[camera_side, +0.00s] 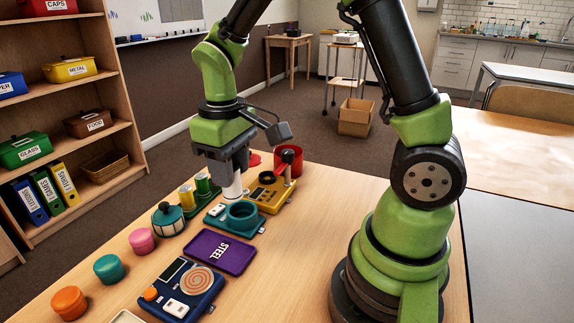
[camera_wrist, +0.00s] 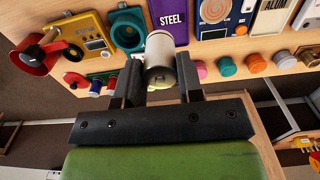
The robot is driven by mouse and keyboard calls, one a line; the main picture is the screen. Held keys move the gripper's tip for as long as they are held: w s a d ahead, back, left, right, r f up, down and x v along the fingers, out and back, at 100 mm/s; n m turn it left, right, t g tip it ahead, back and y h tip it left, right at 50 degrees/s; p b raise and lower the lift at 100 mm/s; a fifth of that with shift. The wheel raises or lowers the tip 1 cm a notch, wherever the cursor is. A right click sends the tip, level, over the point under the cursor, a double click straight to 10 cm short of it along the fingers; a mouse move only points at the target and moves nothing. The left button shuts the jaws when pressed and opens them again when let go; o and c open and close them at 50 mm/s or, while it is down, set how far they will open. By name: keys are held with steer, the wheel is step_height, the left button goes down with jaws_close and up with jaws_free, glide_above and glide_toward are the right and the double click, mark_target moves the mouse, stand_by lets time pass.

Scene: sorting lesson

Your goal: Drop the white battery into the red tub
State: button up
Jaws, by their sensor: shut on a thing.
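In the side view, my gripper (camera_side: 231,165) points down, shut on the white battery (camera_side: 232,187), which hangs upright between its fingers. The wrist view also shows my gripper (camera_wrist: 160,68) with a finger on each side of the white battery (camera_wrist: 160,46). The battery is beside the teal ring-shaped holder (camera_side: 242,218); I cannot tell whether its lower end is clear of what is below. The red tub (camera_side: 297,168) stands behind and right of the gripper, partly hidden by a lever. The red tub (camera_wrist: 28,66) also shows at left in the wrist view.
A purple STEEL tray (camera_side: 212,251), a blue device (camera_side: 182,290), a teal pot (camera_side: 168,218) and coloured round pieces lie nearer. Table at right of them is bare.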

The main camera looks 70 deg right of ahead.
stand_by(0.4)
steer(key=w+d+r+m, duration=0.1)
steer(key=w+d+m, duration=0.3)
steer(key=d, duration=0.4)
steer(key=w+d+r+m, duration=0.1)
steer(key=w+d+m, duration=0.2)
steer(key=d, duration=0.6)
steer(key=s+d+r+m, duration=0.25)
steer(key=d+m, duration=0.25)
steer(key=d, duration=0.7)
step_height(320, 180, down, 11)
steer(key=shift+s+r+m, duration=0.15)
steer(key=shift+r+m, duration=0.05)
steer(key=shift+m, duration=0.1)
steer(key=shift+f, duration=0.1)
steer(key=shift+f, duration=0.5)
